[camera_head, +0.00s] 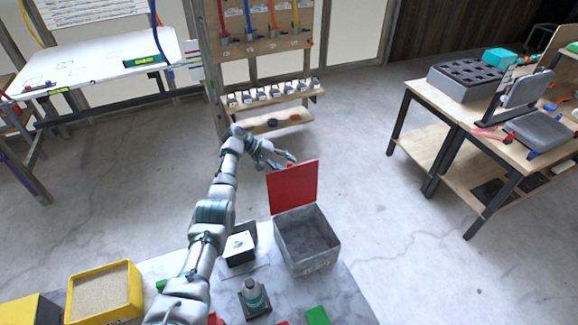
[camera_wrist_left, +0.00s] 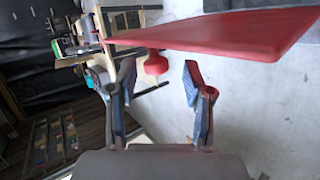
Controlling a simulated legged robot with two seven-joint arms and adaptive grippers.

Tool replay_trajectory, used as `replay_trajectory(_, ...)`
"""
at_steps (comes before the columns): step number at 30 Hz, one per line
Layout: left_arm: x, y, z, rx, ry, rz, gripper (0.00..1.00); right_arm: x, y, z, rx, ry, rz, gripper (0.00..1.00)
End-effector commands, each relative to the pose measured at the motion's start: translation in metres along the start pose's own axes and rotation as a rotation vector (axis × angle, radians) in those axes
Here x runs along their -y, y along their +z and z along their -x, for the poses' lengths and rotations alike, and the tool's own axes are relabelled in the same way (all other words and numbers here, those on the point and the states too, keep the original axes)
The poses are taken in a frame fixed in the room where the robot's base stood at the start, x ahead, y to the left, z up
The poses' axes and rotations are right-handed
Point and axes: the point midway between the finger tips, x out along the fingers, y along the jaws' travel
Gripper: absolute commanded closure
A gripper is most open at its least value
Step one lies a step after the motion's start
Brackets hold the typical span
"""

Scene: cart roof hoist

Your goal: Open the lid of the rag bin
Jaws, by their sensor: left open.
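The rag bin (camera_head: 308,258) is a grey open-topped box at the front edge of the marbled table, and its inside shows empty grey. Its red lid (camera_head: 293,187) stands raised, near upright, at the bin's far left edge. My left gripper (camera_head: 283,163) is open at the lid's upper left corner. In the left wrist view the red lid (camera_wrist_left: 225,32) spans the top, and a red knob (camera_wrist_left: 156,65) on it sits between the open fingers of the left gripper (camera_wrist_left: 157,80), with gaps on both sides. My right gripper is not in view.
A yellow sand-filled tray (camera_head: 103,290), a small bottle (camera_head: 252,295) and a black-and-white box (camera_head: 240,248) are on the marbled table near my left arm. A wooden rack (camera_head: 272,105) stands beyond the gripper. A workbench (camera_head: 440,105) is at right. Bare floor lies between.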

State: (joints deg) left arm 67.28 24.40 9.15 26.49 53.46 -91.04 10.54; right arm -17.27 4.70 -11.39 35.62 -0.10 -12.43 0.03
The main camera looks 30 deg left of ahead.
Motion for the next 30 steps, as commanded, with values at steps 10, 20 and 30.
replay_trajectory(10, 0.001, -0.002, 0.075, -0.002, -0.004, 0.002, 0.49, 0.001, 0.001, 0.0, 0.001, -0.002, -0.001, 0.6)
replay_trajectory(20, 0.001, -0.002, 0.097, 0.002, -0.006, 0.003, 0.49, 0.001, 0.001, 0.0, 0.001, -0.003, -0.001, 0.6)
replay_trajectory(30, 0.001, -0.002, 0.097, 0.002, -0.006, 0.003, 0.49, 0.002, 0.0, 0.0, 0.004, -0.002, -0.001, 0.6)
